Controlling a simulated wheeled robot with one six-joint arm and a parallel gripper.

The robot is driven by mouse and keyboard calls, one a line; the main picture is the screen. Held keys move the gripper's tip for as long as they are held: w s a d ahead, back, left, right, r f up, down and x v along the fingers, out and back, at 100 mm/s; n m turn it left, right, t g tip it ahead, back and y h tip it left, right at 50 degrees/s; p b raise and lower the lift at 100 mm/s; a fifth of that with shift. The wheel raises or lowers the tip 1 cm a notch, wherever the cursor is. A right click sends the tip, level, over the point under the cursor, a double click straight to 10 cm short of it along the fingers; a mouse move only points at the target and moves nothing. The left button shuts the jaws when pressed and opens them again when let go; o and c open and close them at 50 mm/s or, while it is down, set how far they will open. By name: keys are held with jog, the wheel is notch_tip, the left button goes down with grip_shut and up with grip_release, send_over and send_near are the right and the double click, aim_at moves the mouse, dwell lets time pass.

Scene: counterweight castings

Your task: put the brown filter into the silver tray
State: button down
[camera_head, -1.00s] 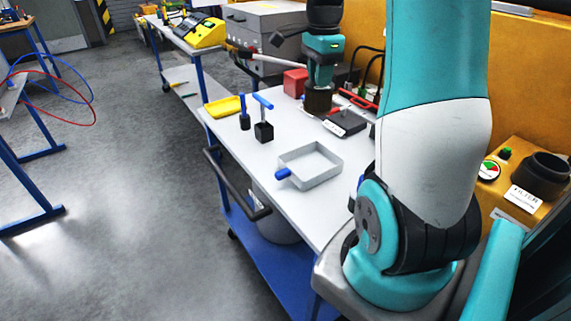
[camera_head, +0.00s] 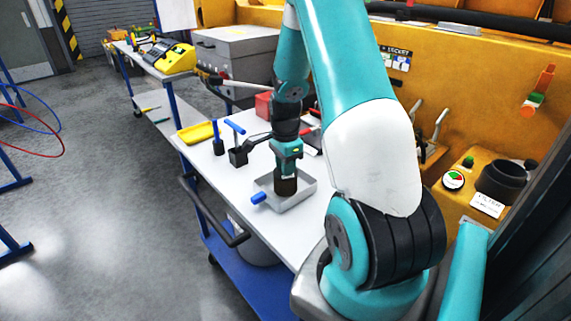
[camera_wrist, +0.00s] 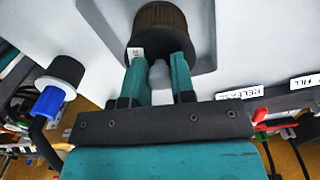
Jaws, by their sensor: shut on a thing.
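The brown filter (camera_head: 285,185) is a dark brown cylinder, upright, held in my gripper (camera_head: 286,169). In the head view it is over the silver tray (camera_head: 301,197), with its lower end within the tray's outline. I cannot tell whether it touches the tray floor. The silver tray is a shallow square grey tray on the white cart top. In the wrist view my gripper (camera_wrist: 160,72) has its teal fingers closed on the near end of the brown filter (camera_wrist: 160,24), and a small white label shows beside one finger.
A blue-handled tool in a black block (camera_head: 237,155) stands left of the tray. A yellow tray (camera_head: 197,132) and a red box (camera_head: 264,105) lie farther back on the cart. A black ring (camera_head: 502,181) sits on the yellow machine at right. The cart's front left is clear.

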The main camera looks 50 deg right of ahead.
jog(key=shift+f, duration=0.1)
jog(key=shift+f, duration=0.1)
jog(key=c, duration=1)
grip_release()
jog(key=shift+o, duration=0.2)
